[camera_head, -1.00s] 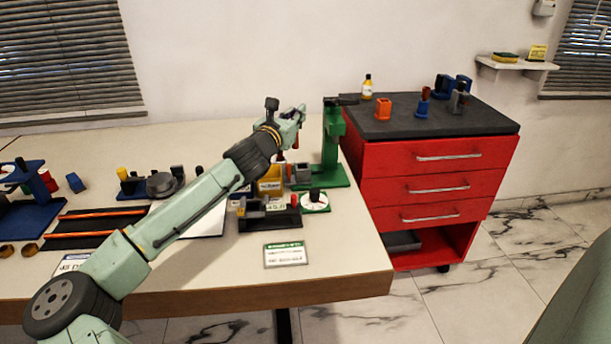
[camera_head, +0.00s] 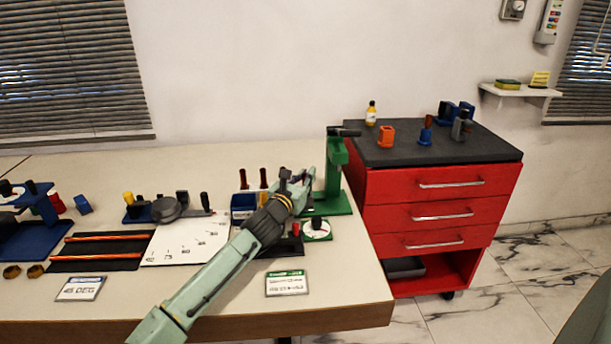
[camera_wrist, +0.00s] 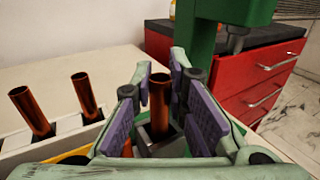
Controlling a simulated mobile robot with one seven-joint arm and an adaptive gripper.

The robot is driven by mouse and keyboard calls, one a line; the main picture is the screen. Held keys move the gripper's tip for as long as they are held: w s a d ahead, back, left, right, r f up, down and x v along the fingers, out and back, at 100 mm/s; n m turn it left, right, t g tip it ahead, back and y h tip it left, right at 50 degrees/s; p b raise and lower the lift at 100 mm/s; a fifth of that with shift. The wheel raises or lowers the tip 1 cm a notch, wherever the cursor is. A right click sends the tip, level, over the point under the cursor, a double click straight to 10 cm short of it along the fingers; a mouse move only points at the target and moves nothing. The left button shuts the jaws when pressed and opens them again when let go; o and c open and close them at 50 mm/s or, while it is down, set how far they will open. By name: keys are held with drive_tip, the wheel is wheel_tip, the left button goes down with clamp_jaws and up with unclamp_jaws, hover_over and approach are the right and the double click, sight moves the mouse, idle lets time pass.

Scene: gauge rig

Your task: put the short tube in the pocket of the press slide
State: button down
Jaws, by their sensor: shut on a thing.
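A copper-brown tube (camera_wrist: 159,92) stands upright between the purple finger pads of my gripper (camera_wrist: 161,76) in the wrist view, and the gripper is shut on it. Its lower end is at a grey block with a pocket (camera_wrist: 158,134), apparently the press slide. I cannot tell whether the end is inside the pocket or above it. The green press (camera_head: 336,172) rises just beyond the gripper, which also shows in the head view (camera_head: 301,181). Two more copper tubes (camera_wrist: 32,110) (camera_wrist: 84,94) stand in a holder at left.
A dial with a white face (camera_head: 317,231) sits in front of the press. A sign card (camera_head: 287,283) lies near the table's front edge. A red drawer cabinet (camera_head: 440,205) stands right of the table.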

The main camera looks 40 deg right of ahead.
drive_tip(key=shift+f, duration=0.2)
drive_tip(key=c, duration=1.6)
unclamp_jaws()
drive_tip(key=shift+r, duration=0.15)
